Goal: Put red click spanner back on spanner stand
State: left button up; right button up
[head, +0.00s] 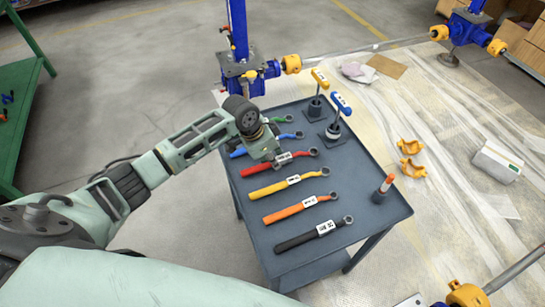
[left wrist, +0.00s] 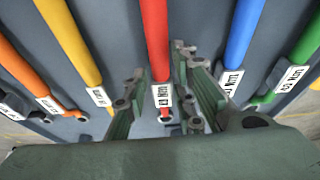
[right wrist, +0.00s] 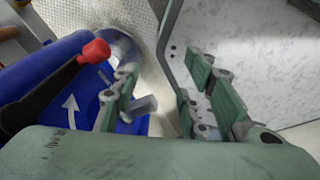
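The red spanner (head: 290,162) lies on the dark blue-grey table (head: 375,230) in a row of coloured spanners. My left gripper (head: 272,158) is over its handle and hides part of it. In the left wrist view, the red spanner (left wrist: 155,35) runs between the two spread fingers of my left gripper (left wrist: 157,80), with its white label near the palm. Contact with the fingers cannot be told. I cannot pick out a separate spanner stand from the table. My right gripper (right wrist: 163,75) is open and outside the head view.
Yellow (head: 290,186), orange (head: 300,208) and black (head: 315,234) spanners lie nearer; blue and green ones lie beyond. Yellow-handled (head: 316,105) and blue-handled (head: 334,128) tools stand upright at the back. A blue housing (right wrist: 75,80) with a red-knobbed lever is beside my right gripper.

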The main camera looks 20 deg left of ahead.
pick_arm(q)
jog(key=shift+o, duration=1.4)
jog(key=shift+r, duration=0.25)
jog(key=v, duration=1.2)
jog(key=shift+f, duration=0.1)
